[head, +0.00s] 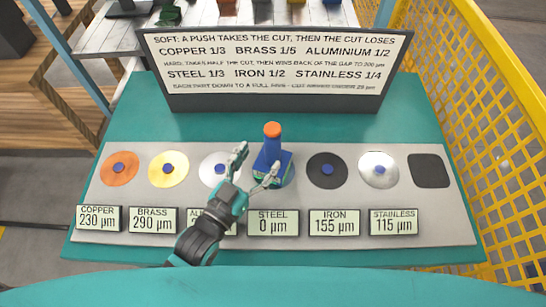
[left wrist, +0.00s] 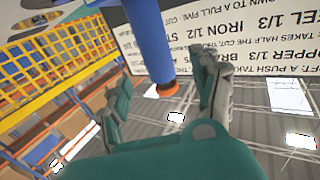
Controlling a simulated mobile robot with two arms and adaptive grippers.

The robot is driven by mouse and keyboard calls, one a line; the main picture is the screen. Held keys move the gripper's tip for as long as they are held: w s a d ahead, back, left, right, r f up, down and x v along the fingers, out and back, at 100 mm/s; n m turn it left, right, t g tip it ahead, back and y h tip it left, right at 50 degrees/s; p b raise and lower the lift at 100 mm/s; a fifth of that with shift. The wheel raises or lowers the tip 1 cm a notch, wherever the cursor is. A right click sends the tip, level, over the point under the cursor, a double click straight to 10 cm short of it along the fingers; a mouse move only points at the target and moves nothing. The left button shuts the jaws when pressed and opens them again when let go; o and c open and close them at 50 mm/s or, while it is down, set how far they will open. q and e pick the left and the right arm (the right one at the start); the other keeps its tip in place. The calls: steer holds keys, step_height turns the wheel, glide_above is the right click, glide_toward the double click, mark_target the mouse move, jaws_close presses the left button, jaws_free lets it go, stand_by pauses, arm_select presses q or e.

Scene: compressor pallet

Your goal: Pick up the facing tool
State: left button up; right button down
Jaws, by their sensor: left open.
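The facing tool (head: 272,153) is a blue upright body with an orange top, standing at the steel place on the grey strip (head: 320,160). My left gripper (head: 256,166) is open and reaches in from the lower left. One finger is left of the tool and the other is in front of its base. In the left wrist view the tool's blue shaft (left wrist: 148,40) and orange end show between the two spread fingers of the gripper (left wrist: 165,68). I cannot tell whether a finger touches it. The steel disc is mostly hidden under the tool. My right gripper is not in view.
Copper (head: 119,169), brass (head: 168,169), aluminium (head: 214,166), iron (head: 326,171) and stainless (head: 378,170) discs flank the tool. A black square pad (head: 429,171) lies at right. Displays line the front; steel's (head: 272,222) reads 0 µm. A sign (head: 275,70) stands behind, a yellow fence (head: 500,130) right.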

mark_target(268, 149)
arm_select(q)
steer(key=shift+w+d, duration=0.3)
steer(key=shift+w, duration=0.3)
steer(key=shift+w+d, duration=0.2)
steer(key=shift+w, duration=0.1)
steer(key=p+x, duration=0.1)
steer(key=x, duration=0.2)
steer(key=shift+w+d+p, duration=0.25)
steer(key=shift+p, duration=0.05)
steer(key=shift+w+d+f, duration=0.1)
steer(key=shift+w+d, duration=0.15)
steer(key=shift+w, duration=0.15)
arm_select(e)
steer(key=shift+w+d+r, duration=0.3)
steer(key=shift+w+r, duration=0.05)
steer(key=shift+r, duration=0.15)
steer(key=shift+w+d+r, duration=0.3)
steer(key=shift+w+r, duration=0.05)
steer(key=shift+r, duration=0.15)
arm_select(q)
steer(key=shift+s, duration=0.1)
steer(key=shift+c, duration=1)
jaws_close()
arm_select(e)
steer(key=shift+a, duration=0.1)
